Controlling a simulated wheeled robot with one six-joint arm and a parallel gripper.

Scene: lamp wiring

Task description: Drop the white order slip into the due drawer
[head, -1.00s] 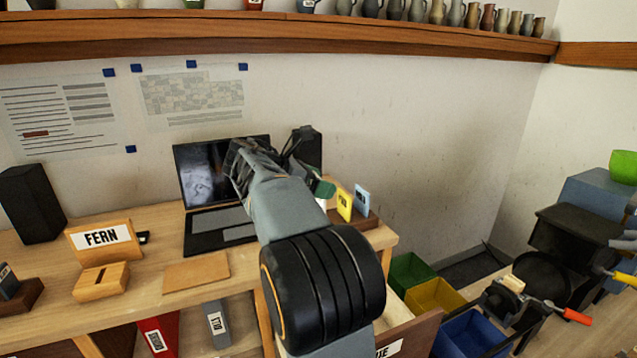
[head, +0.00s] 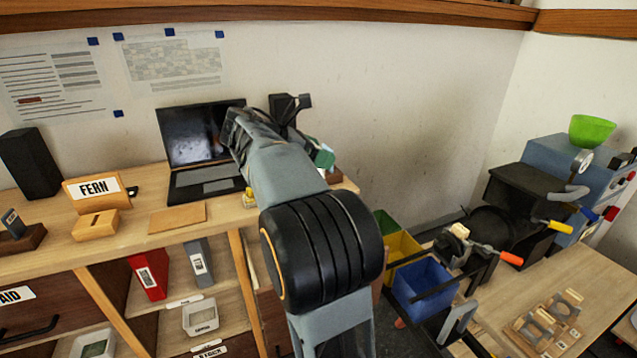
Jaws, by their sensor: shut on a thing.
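My arm reaches up across the middle of the head view. My gripper (head: 238,128) is at its far end, in front of the laptop and above the desk. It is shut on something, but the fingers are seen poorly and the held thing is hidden. I cannot make out the white order slip anywhere. The due drawer is mostly hidden behind my arm, and its label does not show. A strip of brown wood just right of my arm may be part of it.
The desk holds a laptop (head: 193,140), a FERN-labelled box (head: 95,190), a brown sheet (head: 177,218) and a black speaker (head: 29,163). A drawer labelled "AID" (head: 55,312) is at lower left. Green, yellow and blue bins (head: 424,290) and a machine bench (head: 600,275) stand at right.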

